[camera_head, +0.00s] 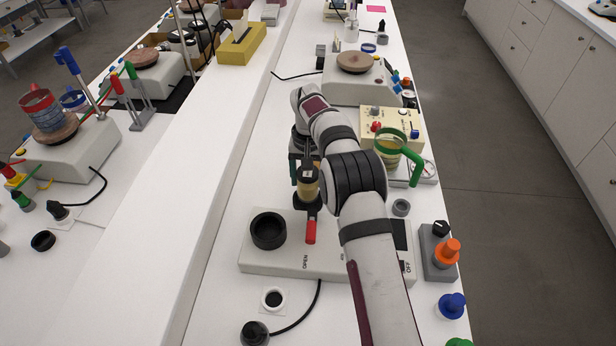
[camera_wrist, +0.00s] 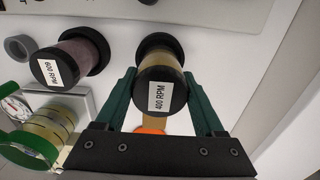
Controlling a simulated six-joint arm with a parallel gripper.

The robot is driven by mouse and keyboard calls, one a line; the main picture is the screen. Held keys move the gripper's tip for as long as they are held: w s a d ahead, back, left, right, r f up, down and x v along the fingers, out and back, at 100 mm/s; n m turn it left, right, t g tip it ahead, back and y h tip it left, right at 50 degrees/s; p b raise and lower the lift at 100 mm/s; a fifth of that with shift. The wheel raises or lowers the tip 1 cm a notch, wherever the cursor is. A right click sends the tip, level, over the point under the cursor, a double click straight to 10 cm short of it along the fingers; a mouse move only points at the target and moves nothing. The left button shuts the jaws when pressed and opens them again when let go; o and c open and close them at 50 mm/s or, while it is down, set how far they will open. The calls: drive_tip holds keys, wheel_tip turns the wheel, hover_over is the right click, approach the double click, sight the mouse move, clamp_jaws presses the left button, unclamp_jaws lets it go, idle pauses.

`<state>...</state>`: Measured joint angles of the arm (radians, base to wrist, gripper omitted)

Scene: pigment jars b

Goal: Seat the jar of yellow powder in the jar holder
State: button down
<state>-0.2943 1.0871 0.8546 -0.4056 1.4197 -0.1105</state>
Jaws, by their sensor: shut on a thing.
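The jar of yellow powder (camera_head: 308,188) has black ends and a "400 RPM" label; it also shows in the wrist view (camera_wrist: 162,82). My gripper (camera_wrist: 160,92) is shut on it, with a green finger on each side. In the head view the jar is behind the red-handled lever (camera_head: 310,230), at the back edge of a white base plate (camera_head: 285,262). A black round cup (camera_head: 268,231), seemingly the jar holder, stands on this plate, left of and nearer than the jar. It looks empty. I cannot tell how high the jar's bottom is.
A second jar (camera_wrist: 70,58), pinkish and labelled "600 RPM", stands beside the held one in the wrist view. The bench left of the plate is clear.

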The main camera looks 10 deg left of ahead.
drive_tip(key=shift+f, duration=1.5)
idle(0.5)
unclamp_jaws()
wheel_tip(320, 180, up, 15)
drive_tip(key=shift+r, duration=0.4)
